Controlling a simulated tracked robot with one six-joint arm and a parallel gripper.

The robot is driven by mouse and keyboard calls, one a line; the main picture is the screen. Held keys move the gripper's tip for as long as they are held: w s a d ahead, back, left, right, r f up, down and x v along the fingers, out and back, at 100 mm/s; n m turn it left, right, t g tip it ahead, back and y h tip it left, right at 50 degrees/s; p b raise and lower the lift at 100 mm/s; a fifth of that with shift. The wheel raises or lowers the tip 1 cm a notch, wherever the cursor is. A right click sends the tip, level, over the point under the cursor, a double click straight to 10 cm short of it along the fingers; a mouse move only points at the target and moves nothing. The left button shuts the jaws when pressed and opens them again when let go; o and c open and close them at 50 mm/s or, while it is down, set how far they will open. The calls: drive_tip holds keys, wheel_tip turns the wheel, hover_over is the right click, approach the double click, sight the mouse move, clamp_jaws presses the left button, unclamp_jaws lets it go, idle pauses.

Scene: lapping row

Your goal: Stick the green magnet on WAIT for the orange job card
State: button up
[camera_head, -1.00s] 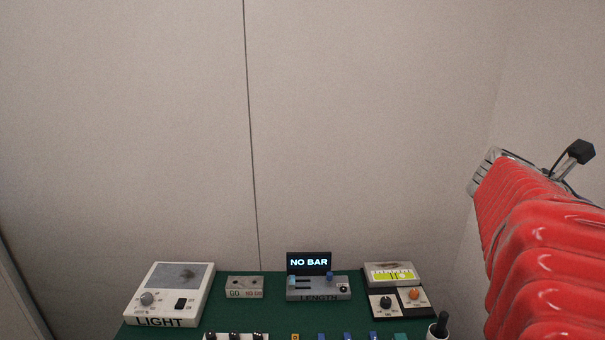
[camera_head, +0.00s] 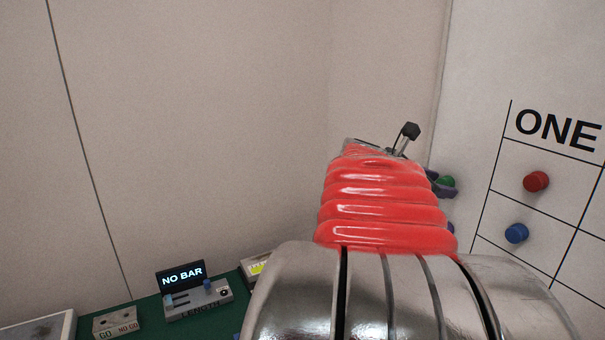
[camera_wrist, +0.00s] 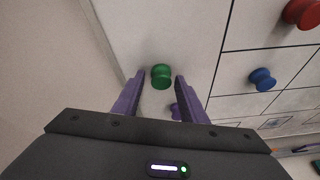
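The green magnet (camera_wrist: 161,77) is a round knob on the white board, left of the ruled grid. It also shows in the head view (camera_head: 446,181), partly hidden by my gripper. My gripper (camera_wrist: 160,76) is open, with its purple fingertips on either side of the green magnet and a small gap showing at each side. The word WAIT is not readable in these views.
A red magnet (camera_head: 536,181) and a blue magnet (camera_head: 516,233) sit in the grid under the heading ONE. A length gauge (camera_head: 198,299) reading NO BAR stands on the green bench at lower left.

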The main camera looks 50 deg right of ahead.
drive_tip(key=c, duration=0.8)
drive_tip(key=shift+c, duration=0.2)
drive_tip(key=shift+w+a, duration=0.3)
drive_tip(key=shift+a, duration=0.45)
drive_tip(key=shift+w+a, duration=0.25)
drive_tip(key=shift+a, duration=0.5)
drive_tip(key=shift+w+a, duration=0.4)
drive_tip(key=shift+a, duration=0.5)
drive_tip(key=shift+w+a, duration=0.35)
drive_tip(key=shift+a, duration=0.5)
drive_tip(key=shift+w+a, duration=0.4)
drive_tip(key=shift+a, duration=0.5)
drive_tip(key=shift+w, duration=0.1)
